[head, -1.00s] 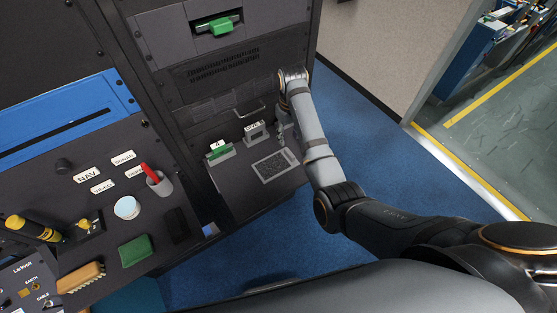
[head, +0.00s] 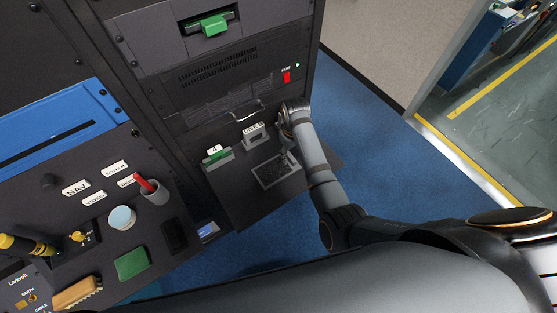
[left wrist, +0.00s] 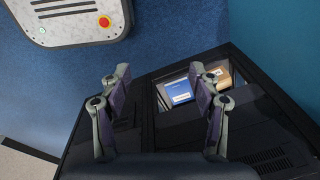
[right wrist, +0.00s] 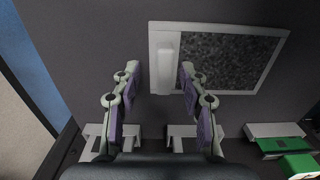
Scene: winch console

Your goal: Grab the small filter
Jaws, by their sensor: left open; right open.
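A small flat filter with a pale frame and dark speckled mesh (head: 272,171) lies on the shelf at the foot of the rack. In the right wrist view the filter (right wrist: 235,62) is close ahead, with a pale raised bar along its left side. My right gripper (head: 288,152) is over the filter's edge in the head view. In the right wrist view my right gripper (right wrist: 160,75) is open, with the pale bar between its fingertips in the picture; I cannot tell if they touch it. My left gripper (left wrist: 160,80) is open and empty in the left wrist view.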

